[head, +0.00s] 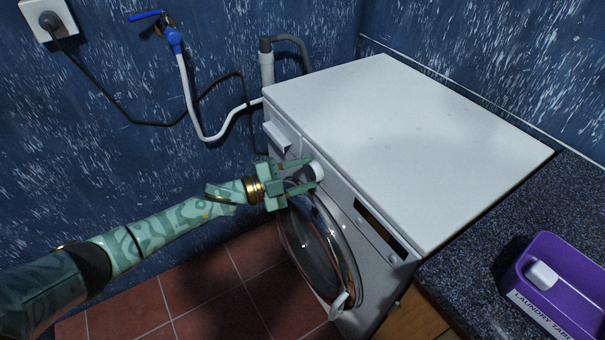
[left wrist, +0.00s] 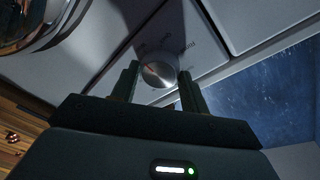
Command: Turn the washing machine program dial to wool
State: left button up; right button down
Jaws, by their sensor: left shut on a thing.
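The white washing machine (head: 385,135) stands against the blue wall, its front facing the lower left in the head view. Its round program dial (head: 318,170) is on the upper front panel, right of the detergent drawer (head: 282,137). In the left wrist view the dial (left wrist: 158,72) is a silver knob with a reddish mark, with small lettering around it too blurred to read surely. My left gripper (head: 314,174) is shut on the dial, one finger on each side; the fingers also show in the left wrist view (left wrist: 157,84). My right gripper is not in view.
The round glass door (head: 318,250) is below the dial. A dark display (head: 381,228) is farther right on the panel. A purple laundry-tablet box (head: 570,280) stands on the dark speckled counter (head: 470,270). A hose (head: 195,115) and a cable run along the wall.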

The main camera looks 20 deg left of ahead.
pick_arm(q)
jog(key=shift+f, duration=0.2)
jog(key=o, duration=0.9)
jog(key=shift+o, duration=0.5)
jog(key=shift+r, duration=0.1)
jog(key=p+v, duration=0.3)
jog(key=v, duration=1.3)
jog(key=shift+s, duration=0.15)
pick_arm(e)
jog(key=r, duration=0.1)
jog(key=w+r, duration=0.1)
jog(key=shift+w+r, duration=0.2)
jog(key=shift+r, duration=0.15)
pick_arm(q)
jog(key=shift+a, duration=0.15)
